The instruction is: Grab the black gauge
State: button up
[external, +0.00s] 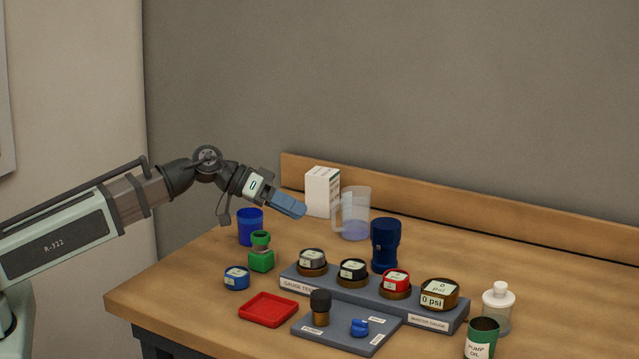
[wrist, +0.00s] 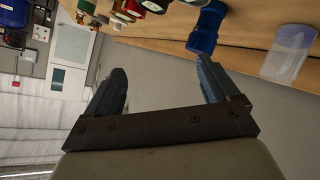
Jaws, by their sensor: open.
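My gripper (external: 300,210) is open and empty in the air, above and to the left of the rack, well apart from the black gauge. In the wrist view its two blue fingers (wrist: 165,85) are spread with nothing between them. Several gauges show small at the top of that view; I cannot tell the black one for sure.
A dark blue cylinder (external: 385,245) stands behind the rack, with a clear pitcher (external: 355,215) and white box (external: 322,191) farther back. A large brass gauge (external: 439,294) is at the rack's right end. A red tray (external: 268,309) and grey board (external: 350,340) lie in front.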

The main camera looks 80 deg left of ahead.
jog(key=s+d+m, duration=0.3)
jog(key=d+m, duration=0.1)
jog(key=m, duration=0.1)
send_near(353, 264)
jog(key=shift+w+d+f+m+t+y, duration=0.3)
jog(key=shift+w+d+f, duration=0.4)
jog(key=shift+w+d, duration=0.35)
jog(key=shift+a+x, duration=0.2)
jog(key=shift+x, duration=1.05)
jog(key=shift+a+x, duration=0.15)
jog(key=shift+x, duration=1.1)
jog(key=c, duration=1.2)
